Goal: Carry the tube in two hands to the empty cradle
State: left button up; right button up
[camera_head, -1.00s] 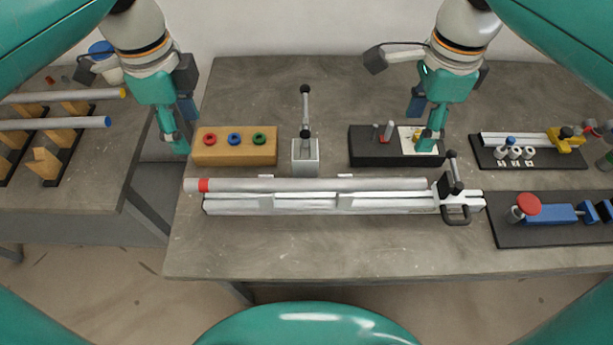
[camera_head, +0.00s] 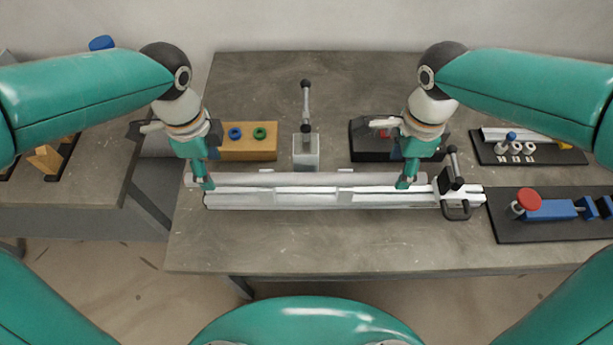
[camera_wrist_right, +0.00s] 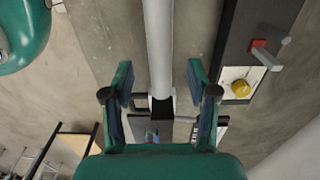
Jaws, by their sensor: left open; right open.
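The grey tube (camera_head: 300,179) lies along the white frame jig (camera_head: 315,203) on the middle table, running left to right. My left gripper (camera_head: 203,186) is at the tube's left end and hides the red band there. My right gripper (camera_head: 405,184) is at the tube near its right end. In the right wrist view the tube (camera_wrist_right: 158,45) runs between the open fingers of my right gripper (camera_wrist_right: 160,100), with gaps on both sides. The cradles on the left table are mostly hidden by my left arm; a wooden block (camera_head: 45,158) shows there.
A toggle clamp (camera_head: 452,180) stands at the jig's right end. A blue clamp fixture (camera_head: 550,210) sits right. The table front is clear.

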aim_at(214, 176)
pick_arm(q)
jog(key=shift+f, duration=1.85)
pick_arm(e)
jog(key=shift+f, duration=1.85)
pick_arm(q)
grip_shut()
pick_arm(e)
grip_shut()
